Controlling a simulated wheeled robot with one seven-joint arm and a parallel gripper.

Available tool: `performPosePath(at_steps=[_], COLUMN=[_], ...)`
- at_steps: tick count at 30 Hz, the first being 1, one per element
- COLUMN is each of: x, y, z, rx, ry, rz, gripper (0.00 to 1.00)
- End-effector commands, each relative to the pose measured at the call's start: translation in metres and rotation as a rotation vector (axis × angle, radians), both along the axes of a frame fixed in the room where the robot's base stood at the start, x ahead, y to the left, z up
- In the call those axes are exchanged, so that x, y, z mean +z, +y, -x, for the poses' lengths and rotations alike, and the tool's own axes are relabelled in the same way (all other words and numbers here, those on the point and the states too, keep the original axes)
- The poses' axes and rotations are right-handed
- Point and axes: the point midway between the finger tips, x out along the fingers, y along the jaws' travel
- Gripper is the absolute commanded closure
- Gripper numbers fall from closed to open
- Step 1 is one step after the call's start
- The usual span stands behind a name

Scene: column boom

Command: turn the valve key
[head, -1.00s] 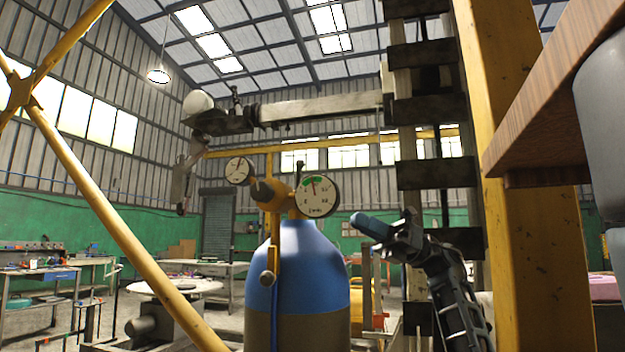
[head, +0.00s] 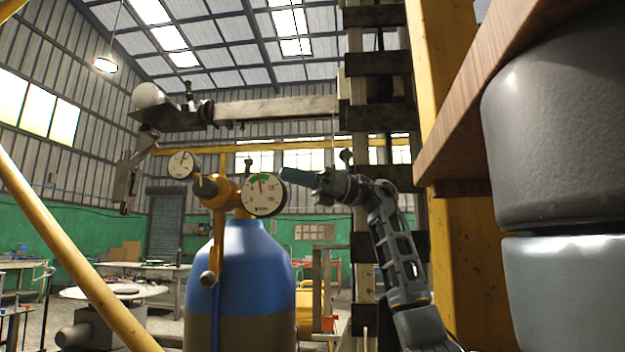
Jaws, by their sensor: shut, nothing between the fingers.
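A blue gas cylinder (head: 240,270) stands upright, with a brass valve body (head: 226,192) on top. A small dark upright key (head: 249,166) shows above the valve, behind the top of the large gauge; most of its stem is hidden. My gripper (head: 288,175) comes in from the right, its blue-teal fingers shut and pointing left. Its tip is a short way right of the key in the picture and slightly lower, just beside the large gauge's upper right edge. It appears apart from the key, but I cannot tell the depth between them.
A large round gauge (head: 264,195) and a smaller gauge (head: 182,164) flank the valve. A yellow diagonal bar (head: 75,255) crosses at left. A yellow post (head: 452,240) and a wooden shelf edge (head: 455,130) stand at right. A boom (head: 275,109) passes overhead.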

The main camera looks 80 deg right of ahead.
Motion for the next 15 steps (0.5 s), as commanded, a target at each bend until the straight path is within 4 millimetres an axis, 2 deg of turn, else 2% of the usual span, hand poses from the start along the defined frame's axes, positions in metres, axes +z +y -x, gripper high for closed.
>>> performPosePath(at_steps=[6,15], x=[0.008,0.011], y=[0.017,0.026], z=[-0.034,-0.053], rx=[0.002,0.0], ry=[0.001,0.0], rz=[0.001,-0.002], gripper=[1.0,1.0])
